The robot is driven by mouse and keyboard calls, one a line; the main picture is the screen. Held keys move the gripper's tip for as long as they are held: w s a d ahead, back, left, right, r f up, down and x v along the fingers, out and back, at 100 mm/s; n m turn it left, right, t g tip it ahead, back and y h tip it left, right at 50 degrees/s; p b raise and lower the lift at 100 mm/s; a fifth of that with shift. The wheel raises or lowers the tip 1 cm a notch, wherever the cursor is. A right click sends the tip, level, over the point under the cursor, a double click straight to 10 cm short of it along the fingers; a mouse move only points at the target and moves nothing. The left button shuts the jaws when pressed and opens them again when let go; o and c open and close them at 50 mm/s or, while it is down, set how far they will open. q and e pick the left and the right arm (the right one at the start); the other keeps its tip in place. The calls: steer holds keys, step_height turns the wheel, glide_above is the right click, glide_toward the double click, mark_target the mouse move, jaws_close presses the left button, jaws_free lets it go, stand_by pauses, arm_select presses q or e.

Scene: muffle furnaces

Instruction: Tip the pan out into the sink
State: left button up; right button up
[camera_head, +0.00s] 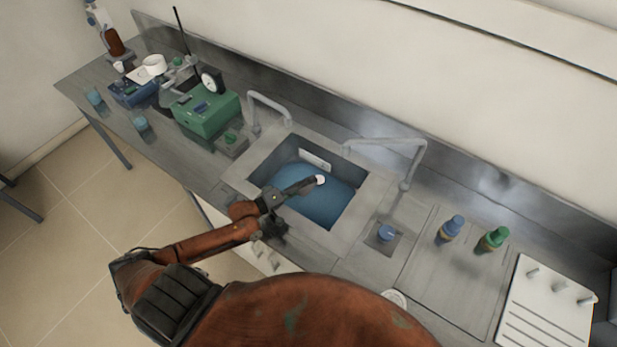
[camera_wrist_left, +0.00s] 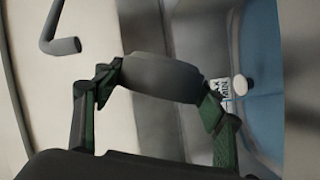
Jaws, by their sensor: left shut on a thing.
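My left gripper (camera_head: 298,187) reaches in over the sink (camera_head: 234,177). It is shut on a dark grey pan (camera_wrist_left: 160,78), whose smooth face shows between the two green-sided fingers in the left wrist view. In the head view the pan is small and hard to tell from the dark fingers. A small white round thing (camera_head: 320,180) shows at the gripper's far end; it also shows beside a finger in the left wrist view (camera_wrist_left: 240,85). I cannot tell whether it touches the pan. The sink has a blue bottom (camera_head: 325,210). My right gripper is out of view.
Bent taps stand behind the sink at the left (camera_head: 268,97) and right (camera_head: 405,150). A green device (camera_head: 210,113) stands left of the sink. A blue-capped bottle (camera_head: 451,229), a green-capped bottle (camera_head: 492,240) and a white rack (camera_head: 545,315) stand on the right.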

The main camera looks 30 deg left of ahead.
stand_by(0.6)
arm_select(q)
steer(key=shift+a+n+b, duration=0.1)
steer(key=shift+n+b, duration=0.2)
steer(key=shift+b, duration=0.15)
steer(key=shift+r, duration=0.1)
stand_by(0.4)
steer(key=shift+a+r+n+t+h+b, duration=0.15)
steer(key=shift+n+t+h+b, duration=0.2)
steer(key=shift+b, duration=0.35)
steer(key=shift+a+n+b, duration=0.15)
steer(key=shift+n+b, duration=0.2)
steer(key=shift+b, duration=0.25)
